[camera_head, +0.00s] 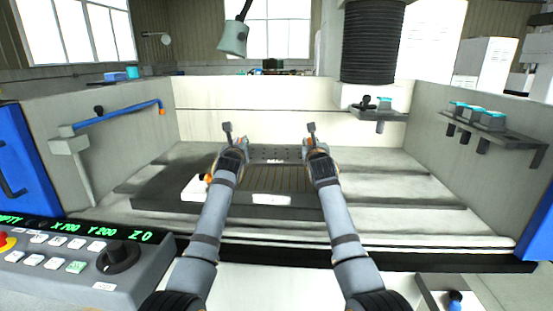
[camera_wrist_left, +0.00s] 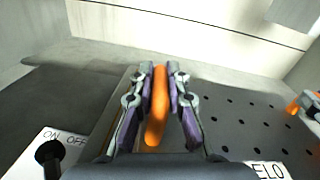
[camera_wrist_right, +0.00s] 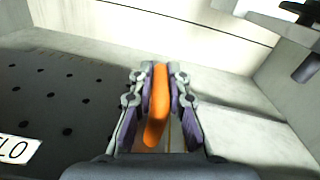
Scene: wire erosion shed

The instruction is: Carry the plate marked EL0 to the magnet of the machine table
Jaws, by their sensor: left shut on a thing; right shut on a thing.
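The dark plate with rows of holes (camera_head: 275,153) shows between my grippers in the head view. Its white EL0 label shows in the left wrist view (camera_wrist_left: 268,170) and partly in the right wrist view (camera_wrist_right: 18,150). My left gripper (camera_head: 236,152) is shut on the orange handle (camera_wrist_left: 157,110) at the plate's left side. My right gripper (camera_head: 314,152) is shut on the orange handle (camera_wrist_right: 157,110) at its right side. The ribbed magnet (camera_head: 280,181) shows in front of the plate, partly hidden by my arms. I cannot tell whether the plate touches it.
An ON/OFF switch box (camera_head: 195,188) sits at the magnet's left. A blue pipe (camera_head: 118,115) reaches in from the left wall. A black bellows column (camera_head: 369,45) hangs at the back right. A shelf with teal-topped items (camera_head: 490,130) is on the right wall. The table's right side is clear.

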